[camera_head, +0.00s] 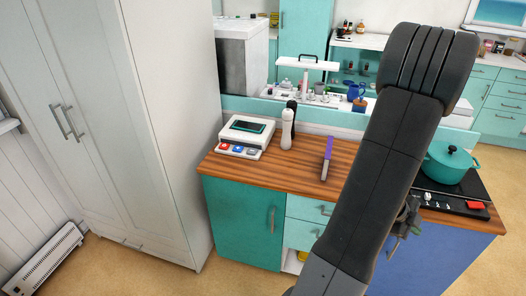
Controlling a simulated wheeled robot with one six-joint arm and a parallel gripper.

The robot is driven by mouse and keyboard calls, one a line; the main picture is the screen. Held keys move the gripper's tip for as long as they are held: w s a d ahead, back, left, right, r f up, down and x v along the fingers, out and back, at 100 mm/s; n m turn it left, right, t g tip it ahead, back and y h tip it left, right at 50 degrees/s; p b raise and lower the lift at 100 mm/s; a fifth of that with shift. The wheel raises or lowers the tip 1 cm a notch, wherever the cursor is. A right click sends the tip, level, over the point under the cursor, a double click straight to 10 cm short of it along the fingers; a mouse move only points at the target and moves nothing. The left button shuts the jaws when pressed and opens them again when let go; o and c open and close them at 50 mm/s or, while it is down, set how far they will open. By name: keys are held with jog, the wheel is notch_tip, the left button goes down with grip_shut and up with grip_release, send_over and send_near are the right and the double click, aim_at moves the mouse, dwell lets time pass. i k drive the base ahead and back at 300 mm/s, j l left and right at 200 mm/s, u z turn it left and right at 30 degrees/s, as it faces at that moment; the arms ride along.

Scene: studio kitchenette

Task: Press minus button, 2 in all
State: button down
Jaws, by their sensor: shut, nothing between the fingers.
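A white device (244,136) with a dark teal display (249,126) sits at the left end of the wooden counter. Its sloped front has a red button (224,146), a blue button (238,149) and a paler button (251,151). Their symbols are too small to read, so I cannot tell which is minus. My gripper (407,217) shows only partly behind my dark arm, over the right part of the counter. It is shut and empty, well to the right of the device and apart from it. Its fingertips are mostly hidden.
A white bottle (287,129) with a dark one behind stands right of the device. A purple-topped upright object (328,154) stands mid-counter. A teal pot (450,164) sits on a black hob at right. A tall white wardrobe (150,120) borders the counter's left. Bare wood (290,165) lies along the front.

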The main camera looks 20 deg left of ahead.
aim_at(252, 151)
jog(key=u, duration=1.65)
jog(key=i+l, duration=0.2)
jog(key=i, duration=0.2)
jog(key=i+l, duration=0.2)
jog(key=i, duration=0.15)
jog(key=i+l, duration=0.2)
jog(key=i, duration=0.2)
